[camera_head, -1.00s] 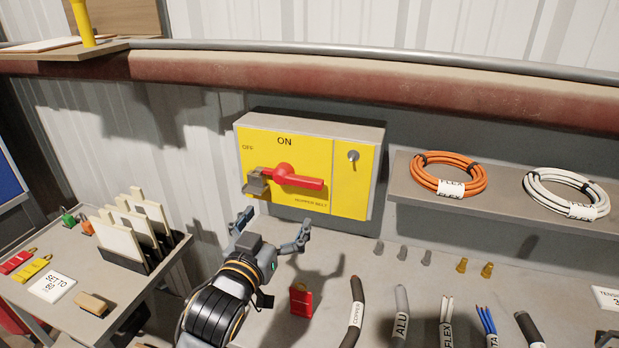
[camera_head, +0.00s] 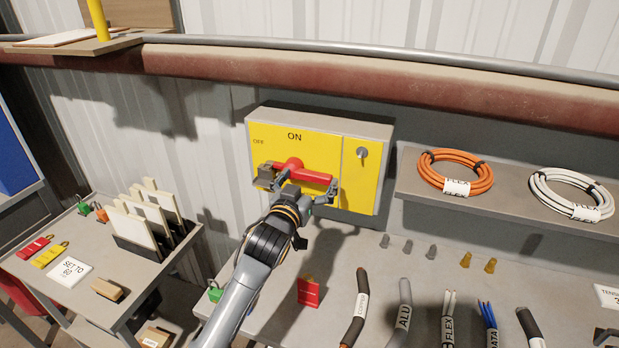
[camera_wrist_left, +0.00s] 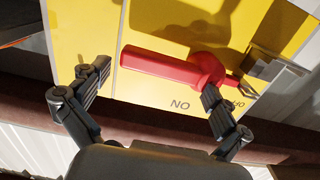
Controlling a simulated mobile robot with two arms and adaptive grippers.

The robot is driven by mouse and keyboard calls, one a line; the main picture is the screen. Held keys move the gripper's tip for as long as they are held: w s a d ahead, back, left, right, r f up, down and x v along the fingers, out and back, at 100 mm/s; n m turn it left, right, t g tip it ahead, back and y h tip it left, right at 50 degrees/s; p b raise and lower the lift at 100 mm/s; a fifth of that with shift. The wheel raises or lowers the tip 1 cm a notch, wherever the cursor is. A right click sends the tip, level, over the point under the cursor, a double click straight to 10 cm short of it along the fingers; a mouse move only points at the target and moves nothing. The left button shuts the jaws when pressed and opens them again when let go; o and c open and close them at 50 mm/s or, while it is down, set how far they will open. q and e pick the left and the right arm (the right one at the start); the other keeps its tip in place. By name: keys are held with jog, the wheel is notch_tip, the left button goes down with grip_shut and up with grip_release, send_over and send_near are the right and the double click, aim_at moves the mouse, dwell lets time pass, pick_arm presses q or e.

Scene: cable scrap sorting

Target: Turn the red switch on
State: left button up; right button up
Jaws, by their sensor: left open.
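The red switch (camera_head: 316,177) is a rotary handle on a yellow panel (camera_head: 357,190) in a grey box on the wall. Its handle lies nearly level, from its hub toward the right. ON is printed above the hub and OFF at upper left. A grey metal piece sits at the hub's left side. My left gripper (camera_head: 300,187) is open in front of the switch, one finger near each end of the handle. In the left wrist view, upside down, the handle (camera_wrist_left: 170,66) lies beyond the open fingers (camera_wrist_left: 155,80); contact cannot be told. My right gripper is not recognisable.
A small key switch (camera_head: 362,153) is on the panel's right part. A shelf (camera_head: 430,196) with orange and white cable coils stands to the right. Cable pieces, a red tag (camera_head: 309,292) and a green padlock (camera_head: 215,292) lie on the bench. A side table (camera_head: 125,275) stands left.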

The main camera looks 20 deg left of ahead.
pick_arm(q)
jog(key=shift+s+r, duration=0.2)
jog(key=shift+s, duration=0.15)
jog(key=c, duration=1.3)
jog(key=shift+s+a+r, duration=0.1)
jog(key=shift+s+r, duration=0.3)
jog(key=shift+s, duration=0.05)
grip_shut()
jog(key=shift+w, duration=0.15)
